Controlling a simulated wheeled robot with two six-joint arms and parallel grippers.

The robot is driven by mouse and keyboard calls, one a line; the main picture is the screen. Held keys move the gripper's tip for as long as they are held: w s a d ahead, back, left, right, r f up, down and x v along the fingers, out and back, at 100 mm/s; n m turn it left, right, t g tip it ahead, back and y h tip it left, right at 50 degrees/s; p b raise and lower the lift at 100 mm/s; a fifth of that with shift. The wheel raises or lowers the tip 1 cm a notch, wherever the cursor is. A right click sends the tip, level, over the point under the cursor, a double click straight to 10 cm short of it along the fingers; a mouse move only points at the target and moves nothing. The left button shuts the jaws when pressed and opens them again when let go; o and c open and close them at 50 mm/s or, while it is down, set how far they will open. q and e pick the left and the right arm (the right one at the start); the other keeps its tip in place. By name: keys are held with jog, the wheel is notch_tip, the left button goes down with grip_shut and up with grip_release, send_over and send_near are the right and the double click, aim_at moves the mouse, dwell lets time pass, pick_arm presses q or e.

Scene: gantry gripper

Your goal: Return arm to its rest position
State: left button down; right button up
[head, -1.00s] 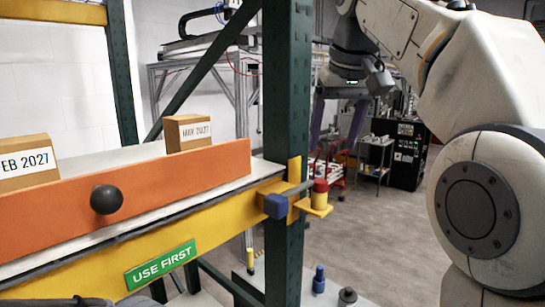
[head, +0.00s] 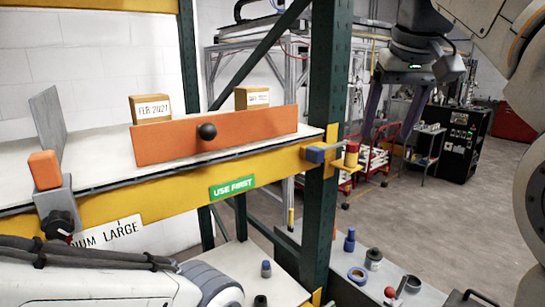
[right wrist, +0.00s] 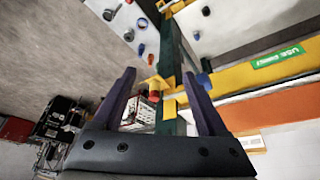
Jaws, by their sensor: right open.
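My right gripper (head: 388,128) hangs from the upper right in the head view, with its two purple fingers spread apart and nothing between them. It is right of the green post (head: 325,110) and appears clear of the shelf. In the right wrist view the same open fingers (right wrist: 160,74) show, with the yellow bracket and red-capped knob beyond the gap. My left arm (head: 90,285) lies across the lower left of the head view; its gripper is out of frame.
The shelf holds two dated boxes (head: 152,108) (head: 252,97) behind an orange board (head: 215,135). A red-and-yellow knob (head: 351,153) juts from the post. Lower down, a bench (head: 345,285) carries small parts. Carts and a dark cabinet (head: 460,140) stand behind; open floor lies at right.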

jog(key=s+a+f+n+g+b, duration=0.1)
jog(key=s+a+f+b, duration=0.1)
jog(key=a+f, duration=0.35)
jog(key=s+a+f+n+y+b, duration=0.1)
jog(key=a+f+n, duration=0.15)
jog(key=f, duration=0.65)
jog(key=s+a+f+g+b, duration=0.1)
jog(key=s+a+f+b, duration=0.1)
jog(key=a+f, duration=0.4)
pick_arm(q)
notch_tip(320, 180, down, 10)
jog(key=b, duration=0.4)
jog(key=shift+w+b, duration=0.3)
jog(key=shift+b, duration=0.05)
pick_arm(e)
jog(key=s+f+n+g, duration=0.1)
jog(key=s+f+n, duration=0.1)
jog(key=s+f, duration=0.7)
jog(key=s+f+n+g, duration=0.1)
jog(key=s+f+n, duration=0.1)
jog(key=s+f, duration=0.7)
notch_tip(320, 180, down, 6)
jog(key=shift+s+a+f+g, duration=0.2)
jog(key=shift+a+g, duration=0.1)
jog(key=shift+a, duration=0.15)
pick_arm(q)
jog(key=shift+f, duration=0.1)
